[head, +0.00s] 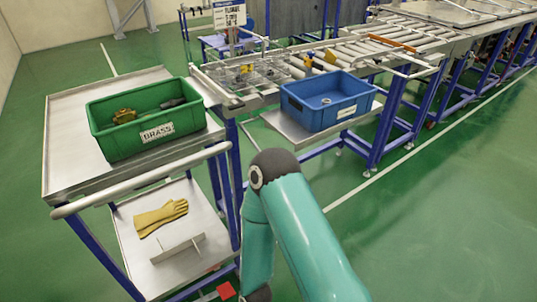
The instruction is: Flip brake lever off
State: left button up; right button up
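A small red part (226,291) shows low at the trolley's near right corner, at the bottom edge of the head view. It may be the brake lever; its position cannot be told, as it is cut off by the frame. The two-shelf trolley (62,150) with blue legs stands at the left. My teal arm (300,235) rises from the bottom right, bends at its elbow and runs down again close to the trolley's right side. Its gripper is below the frame. My other gripper is not in view either.
A green crate (125,142) with metal parts stands on the trolley's top. Yellow gloves (160,217) lie on its lower shelf. A blue crate (322,112) sits on a shelf beside the roller conveyor (370,58). The green floor (440,190) at the right is clear.

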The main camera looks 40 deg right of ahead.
aim_at(251, 140)
jog(key=z, duration=1.55)
jog(key=k, duration=0.35)
jog(key=u, duration=0.1)
jog(key=i, duration=0.45)
jog(key=u, duration=0.1)
jog(key=k, duration=0.65)
jog(key=z, duration=0.1)
jog(key=i, duration=0.5)
jog(key=z, duration=0.7)
jog(key=i, duration=0.85)
